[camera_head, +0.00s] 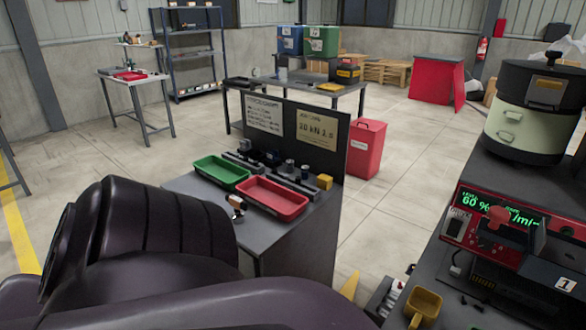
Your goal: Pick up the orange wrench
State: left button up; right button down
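I cannot make out a clear wrench in the head view. A small tool with an orange-brown part (237,203) stands or lies at the front edge of the middle workbench (285,235), in front of the red tray. It is too small to tell what it is. My dark arm links fill the lower left and hide part of the floor and bench. Neither gripper shows.
A green tray (221,160) and a red tray (258,207) sit on the middle bench before a dark upright panel (345,150). On the right, a counter carries a bowl feeder (530,130), a red control box (478,222) and a yellow scoop (425,303). A red bin (366,150) stands behind.

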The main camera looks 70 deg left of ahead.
aim_at(238, 217)
jog(key=u, duration=0.4)
jog(key=j+u, duration=0.1)
jog(key=u, duration=1.2)
jog(key=j+u, duration=0.1)
jog(key=u, duration=0.75)
jog(key=z, duration=2.2)
jog(key=j+u, duration=0.1)
jog(key=u, duration=2.1)
